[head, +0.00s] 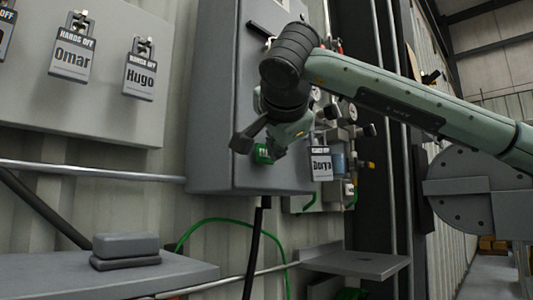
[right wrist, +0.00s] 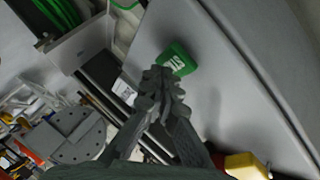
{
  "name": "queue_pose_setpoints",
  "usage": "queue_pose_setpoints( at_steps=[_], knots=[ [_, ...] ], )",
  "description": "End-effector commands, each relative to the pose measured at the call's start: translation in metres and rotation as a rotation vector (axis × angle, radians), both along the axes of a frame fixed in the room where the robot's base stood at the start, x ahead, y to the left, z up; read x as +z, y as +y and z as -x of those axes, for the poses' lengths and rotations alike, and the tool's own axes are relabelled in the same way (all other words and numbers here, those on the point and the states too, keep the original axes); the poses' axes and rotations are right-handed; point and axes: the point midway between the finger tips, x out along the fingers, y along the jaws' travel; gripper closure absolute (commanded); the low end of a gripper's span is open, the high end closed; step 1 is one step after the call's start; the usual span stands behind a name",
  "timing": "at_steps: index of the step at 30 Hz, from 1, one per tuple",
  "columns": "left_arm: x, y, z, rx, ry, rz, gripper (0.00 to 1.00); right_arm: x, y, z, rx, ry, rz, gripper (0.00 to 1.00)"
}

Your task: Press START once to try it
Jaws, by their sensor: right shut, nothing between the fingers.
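The green START button (head: 263,155) sits low on the front of the grey control box (head: 215,110). Its green block with part of a white label, "ST", shows in the right wrist view (right wrist: 177,58). My right gripper (right wrist: 163,85) is shut and empty, its fingertips just short of the button in that picture. In the head view the right gripper (head: 272,146) is right at the button and partly covers it. I cannot tell whether the fingertips touch it. My left gripper is not in view.
A tag reading "Dorja" (head: 321,165) hangs right of the button near valves and gauges. Tags "Omar" (head: 72,52) and "Hugo" (head: 140,76) hang on a board at left. A black cable (head: 256,240) drops below the box. A yellow part (right wrist: 246,166) is close to the gripper.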

Motion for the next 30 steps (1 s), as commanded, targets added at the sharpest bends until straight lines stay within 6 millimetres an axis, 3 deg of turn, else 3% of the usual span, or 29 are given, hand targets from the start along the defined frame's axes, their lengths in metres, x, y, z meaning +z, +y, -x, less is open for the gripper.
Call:
queue_pose_setpoints(
  at_steps=[30],
  knots=[
    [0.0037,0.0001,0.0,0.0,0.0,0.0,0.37,0.0001,0.0059,-0.0066,-0.001,0.001,-0.001,1.0]
  ],
)
